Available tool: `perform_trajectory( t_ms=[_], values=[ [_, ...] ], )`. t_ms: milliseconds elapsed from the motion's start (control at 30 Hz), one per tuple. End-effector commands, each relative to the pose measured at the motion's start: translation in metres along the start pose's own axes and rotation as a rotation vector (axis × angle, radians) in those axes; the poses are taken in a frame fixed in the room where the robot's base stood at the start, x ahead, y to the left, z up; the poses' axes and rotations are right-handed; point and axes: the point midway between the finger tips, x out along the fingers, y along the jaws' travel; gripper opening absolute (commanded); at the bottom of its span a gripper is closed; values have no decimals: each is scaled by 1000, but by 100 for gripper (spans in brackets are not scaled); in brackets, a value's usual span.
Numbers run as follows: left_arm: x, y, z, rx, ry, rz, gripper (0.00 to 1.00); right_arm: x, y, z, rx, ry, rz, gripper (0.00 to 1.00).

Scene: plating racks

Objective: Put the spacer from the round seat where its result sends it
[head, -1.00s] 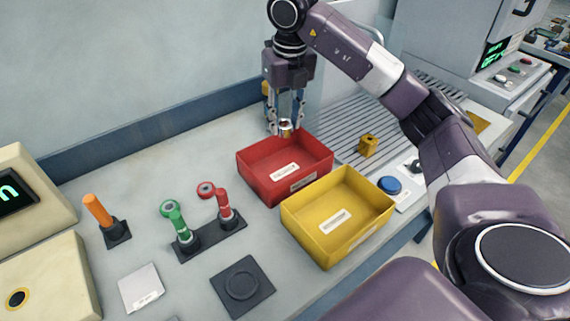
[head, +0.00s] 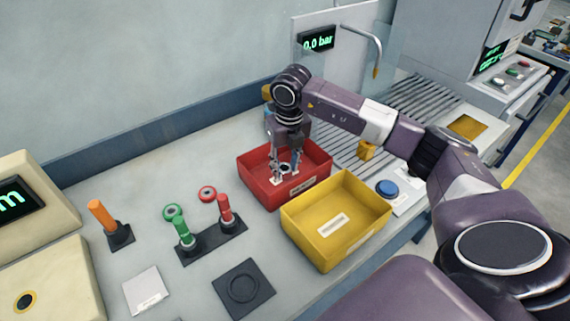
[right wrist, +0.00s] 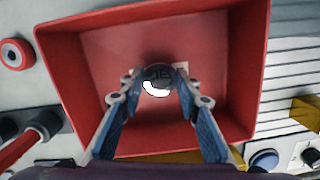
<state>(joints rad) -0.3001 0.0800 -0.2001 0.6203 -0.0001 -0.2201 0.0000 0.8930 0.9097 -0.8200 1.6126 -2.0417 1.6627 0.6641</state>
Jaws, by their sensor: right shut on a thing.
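My right gripper (head: 284,172) points down inside the red bin (head: 262,188), with its fingertips below the rim level. It is shut on the spacer (right wrist: 158,77), a small round piece with a dark marked top and a bright white edge in the right wrist view. The bin floor (right wrist: 110,50) shows around it; I cannot tell whether the spacer touches it. The round seat (head: 243,287), a dark square pad with a circular recess, is empty. The yellow bin (head: 355,238) beside the red one looks empty apart from a label. My left gripper is not in view.
Green (head: 178,228) and red (head: 225,210) gauges stand on a dark base left of the bins. An orange-handled tool (head: 103,217) stands farther left. A brass block (head: 367,150) sits by the roller conveyor (head: 405,105). A blue button (head: 387,188) is right of the yellow bin.

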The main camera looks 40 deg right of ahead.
Motion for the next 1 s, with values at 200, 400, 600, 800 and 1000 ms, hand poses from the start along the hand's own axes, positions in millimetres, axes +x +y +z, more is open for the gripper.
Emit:
perform_trajectory(
  t_ms=[200,400,600,800,1000],
  values=[
    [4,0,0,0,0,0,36,4,0,0,0,-1,1,0],
    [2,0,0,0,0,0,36,2,0,0,-1,1,0,48],
    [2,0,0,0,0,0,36,2,0,0,0,1,0,48],
    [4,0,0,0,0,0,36,-10,1,1,-1,-2,2,48],
    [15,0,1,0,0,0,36,-51,1,1,-1,-7,2,48]
  ],
)
